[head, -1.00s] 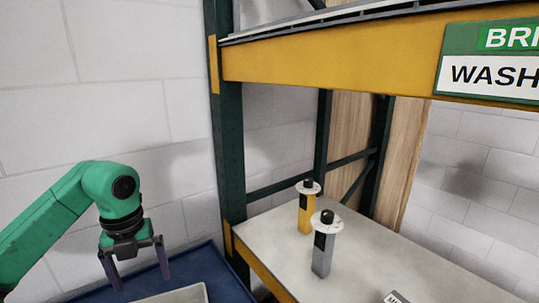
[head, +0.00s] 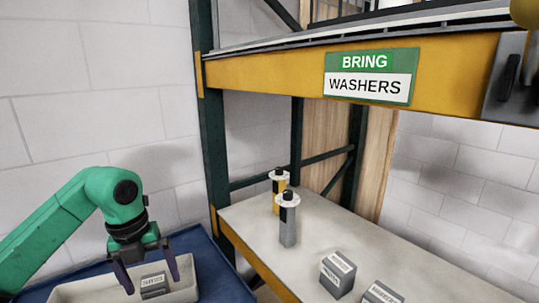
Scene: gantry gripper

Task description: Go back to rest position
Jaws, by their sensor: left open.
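My left gripper (head: 146,272) is at the lower left with its dark jaws apart. It hangs over a light grey tray (head: 72,292). A small dark grey box (head: 153,286) with a white label lies in the tray. In the picture it shows between the fingertips, and I cannot tell whether they touch it. The label is too small to read. My green left arm (head: 60,215) comes in from the left, bent at the wrist. My right gripper is not in view.
A blue surface (head: 205,250) surrounds the tray. A rack shelf (head: 255,238) holds two posts, yellow (head: 278,203) and grey (head: 288,232), and two labelled dark boxes (head: 345,279) (head: 379,294). A yellow beam (head: 260,74) above carries a "BRING WASHERS" sign (head: 371,76).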

